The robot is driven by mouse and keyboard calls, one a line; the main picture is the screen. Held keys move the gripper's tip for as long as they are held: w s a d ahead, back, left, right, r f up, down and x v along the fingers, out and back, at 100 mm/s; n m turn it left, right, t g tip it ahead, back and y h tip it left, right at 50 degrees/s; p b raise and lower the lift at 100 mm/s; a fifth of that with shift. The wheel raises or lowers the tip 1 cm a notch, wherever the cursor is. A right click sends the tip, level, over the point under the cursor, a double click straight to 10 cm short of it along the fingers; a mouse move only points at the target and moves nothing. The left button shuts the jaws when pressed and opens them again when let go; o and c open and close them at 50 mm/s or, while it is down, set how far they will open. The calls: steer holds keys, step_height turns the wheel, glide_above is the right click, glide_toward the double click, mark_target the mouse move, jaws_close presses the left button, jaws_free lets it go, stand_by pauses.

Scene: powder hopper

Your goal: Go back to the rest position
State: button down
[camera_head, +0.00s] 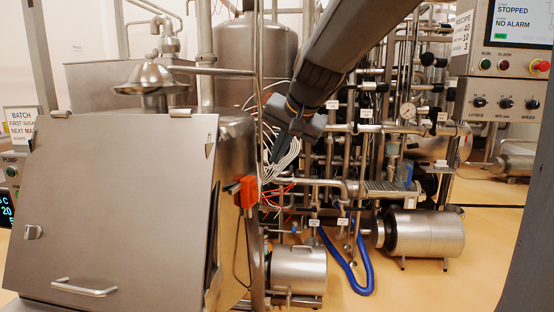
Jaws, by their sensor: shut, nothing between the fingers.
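My gripper (277,155) hangs at the end of my dark grey arm, which reaches down from the top right to the middle of the head view. The jaws look shut and nothing shows between them. They are in front of the pipework, to the right of the steel hopper (205,140). The hopper's large sloping lid (115,210) appears closed, with a bar handle (84,287) near its lower edge. My gripper looks apart from the lid and handle. Its fingertips are small and partly lost against white cables behind.
An orange-red box (248,191) sits on the hopper's right side. Pipes and valves crowd the background. Steel motors (425,233) and a blue hose (352,275) stand low on the right. A control panel (505,100) is at upper right. Tan floor (450,285) is open at lower right.

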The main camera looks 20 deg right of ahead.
stand_by(0.3)
steer(key=s+a+f+n+g, duration=0.2)
steer(key=s+f+n+g, duration=0.1)
steer(key=s+f, duration=0.9)
steer(key=s+a+f+n+g+h+p, duration=0.1)
steer(key=s+f+n+g, duration=0.3)
steer(key=s+f, duration=0.8)
step_height(320, 180, down, 2)
steer(key=shift+s+a+f+g, duration=0.25)
steer(key=shift+a+g, duration=0.15)
steer(key=shift+a, duration=0.35)
